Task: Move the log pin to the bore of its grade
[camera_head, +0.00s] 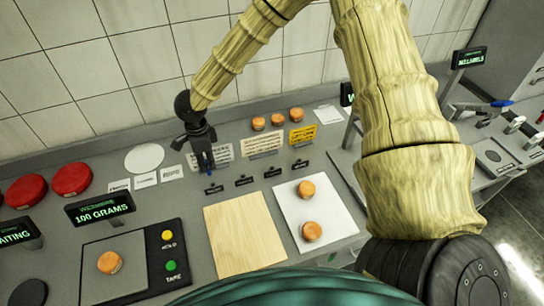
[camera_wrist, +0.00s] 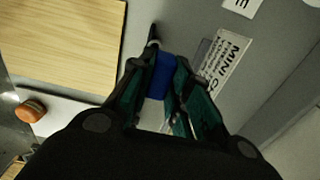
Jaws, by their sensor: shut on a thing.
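My gripper (camera_head: 203,158) is shut on a blue piece, which I take for the log pin (camera_head: 210,169). It is above the grey counter, behind the row of small dark labels. In the wrist view the blue log pin (camera_wrist: 160,78) sits between the fingertips of my gripper (camera_wrist: 160,85). Several small dark labels stand in a row: the leftmost label (camera_head: 213,189) is just below the pin in the picture, and the rightmost label (camera_head: 299,164) lies to the right. Their writing is too small to read. The bores cannot be made out clearly.
A wooden board (camera_head: 245,235) and a white sheet (camera_head: 325,237) with two small cheeses lie in front. A scale (camera_head: 112,262) bears one cheese and reads 100 grams. Red wheels (camera_head: 70,179) stand left. Signs, including a yellow sign (camera_head: 302,135), and three cheeses stand behind.

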